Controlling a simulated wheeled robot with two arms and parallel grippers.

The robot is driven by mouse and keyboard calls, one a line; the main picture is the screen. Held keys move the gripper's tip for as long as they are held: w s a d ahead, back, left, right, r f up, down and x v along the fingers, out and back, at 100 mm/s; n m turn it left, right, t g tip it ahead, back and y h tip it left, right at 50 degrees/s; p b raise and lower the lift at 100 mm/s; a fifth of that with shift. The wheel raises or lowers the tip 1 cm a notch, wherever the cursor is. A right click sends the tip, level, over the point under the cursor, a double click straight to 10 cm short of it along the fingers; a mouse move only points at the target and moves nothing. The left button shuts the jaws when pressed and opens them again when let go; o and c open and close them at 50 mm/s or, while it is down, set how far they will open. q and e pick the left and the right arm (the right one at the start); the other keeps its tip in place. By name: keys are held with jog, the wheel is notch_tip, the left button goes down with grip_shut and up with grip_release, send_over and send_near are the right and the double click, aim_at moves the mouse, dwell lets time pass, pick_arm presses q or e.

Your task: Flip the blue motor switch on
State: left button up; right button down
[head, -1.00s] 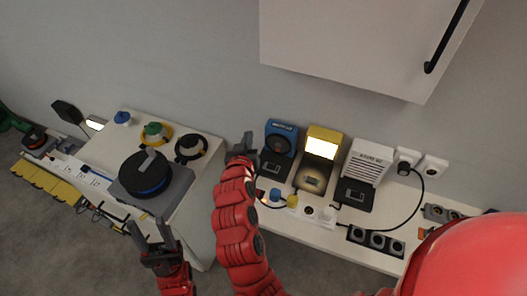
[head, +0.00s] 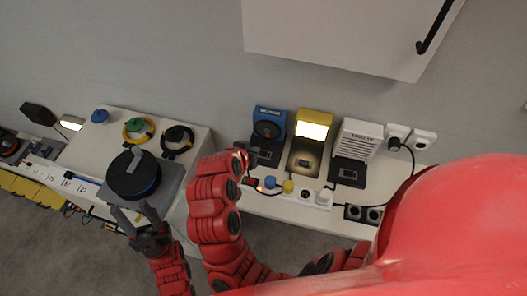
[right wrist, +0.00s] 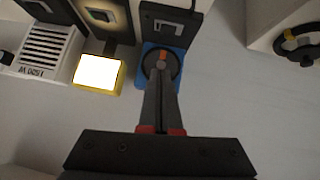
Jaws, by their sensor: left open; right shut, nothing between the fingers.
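The blue motor (head: 267,124) stands against the wall at the back of the counter, left of a yellow lamp unit. Its black base plate (head: 267,150) is partly hidden behind my right gripper (head: 246,156). In the right wrist view the blue motor (right wrist: 146,84) has a dark round face, and a rocker switch (right wrist: 171,29) sits on its black base. My right gripper (right wrist: 161,60) is shut and empty, its fingertips overlapping the round face; contact cannot be told. My left gripper (head: 137,214) is open and empty, in front of the white cabinet at left.
The yellow lamp unit (head: 313,117), lit, and a white heater unit (head: 361,139) stand right of the motor. A power strip (head: 304,194) with plugs lies in front. A black round device (head: 132,174) sits left. A wall cupboard (head: 340,35) hangs above.

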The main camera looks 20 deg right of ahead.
jog(key=p, duration=0.2)
send_over(266, 153)
jog(key=s+a, duration=0.1)
jog(key=a, duration=0.1)
jog(key=f, duration=0.6)
jog(key=shift+s+d+f, duration=0.15)
jog(key=shift+d+f, duration=0.1)
jog(key=shift+f, duration=0.1)
notch_tip(266, 153, down, 2)
jog(key=shift+s+d+f+p, duration=0.1)
jog(key=shift+f+p, duration=0.15)
jog(key=shift+p, duration=0.45)
jog(key=shift+f, duration=0.7)
jog(key=shift+f, duration=0.1)
jog(key=shift+s+f+b, duration=0.15)
jog(key=shift+f+b, duration=0.2)
jog(key=shift+b, duration=0.05)
jog(key=shift+r, duration=0.2)
